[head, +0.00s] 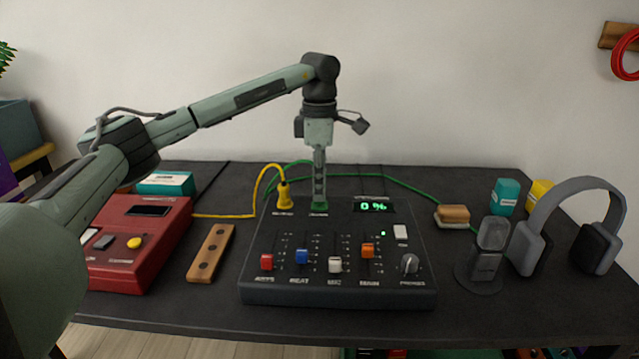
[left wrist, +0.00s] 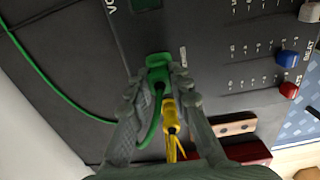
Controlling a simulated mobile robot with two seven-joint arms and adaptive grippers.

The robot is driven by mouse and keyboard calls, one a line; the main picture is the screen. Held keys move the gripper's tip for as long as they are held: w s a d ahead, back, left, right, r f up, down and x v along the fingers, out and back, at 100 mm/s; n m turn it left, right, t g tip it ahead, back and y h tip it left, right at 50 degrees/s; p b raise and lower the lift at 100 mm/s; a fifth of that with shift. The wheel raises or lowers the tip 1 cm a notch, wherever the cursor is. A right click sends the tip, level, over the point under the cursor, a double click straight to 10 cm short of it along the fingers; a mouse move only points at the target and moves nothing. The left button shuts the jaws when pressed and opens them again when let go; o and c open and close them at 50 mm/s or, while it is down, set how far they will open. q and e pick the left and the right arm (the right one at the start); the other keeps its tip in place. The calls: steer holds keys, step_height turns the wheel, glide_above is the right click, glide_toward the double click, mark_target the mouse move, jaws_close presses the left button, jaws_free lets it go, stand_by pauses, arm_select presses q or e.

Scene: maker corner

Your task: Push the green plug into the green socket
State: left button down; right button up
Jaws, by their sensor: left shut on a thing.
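My left gripper (head: 319,192) points straight down over the back of the black mixer (head: 340,292). Its fingers are shut on the green plug (left wrist: 158,76), whose green cable (left wrist: 35,68) curves away. In the head view the fingers hide most of the plug. A bit of green shows at the fingertips, right at the mixer's top panel. The green socket is covered there, and I cannot tell how deep the plug sits. The yellow plug (head: 284,194) stands upright in the mixer just left of my gripper. It also shows in the left wrist view (left wrist: 170,114). My right gripper is out of view.
A red device (head: 140,262) and a wooden block with holes (head: 210,253) lie left of the mixer. A microphone-like stand (head: 487,262), headphones (head: 571,185) and a small brush-like block (head: 452,216) are on the right. The yellow cable (head: 222,215) runs left across the dark table.

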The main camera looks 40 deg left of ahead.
arm_select(q)
steer(key=shift+f, duration=0.4)
steer(key=c, duration=1.3)
jaws_free()
steer(key=shift+r, duration=0.1)
step_height(320, 180, up, 12)
steer(key=shift+f, duration=0.1)
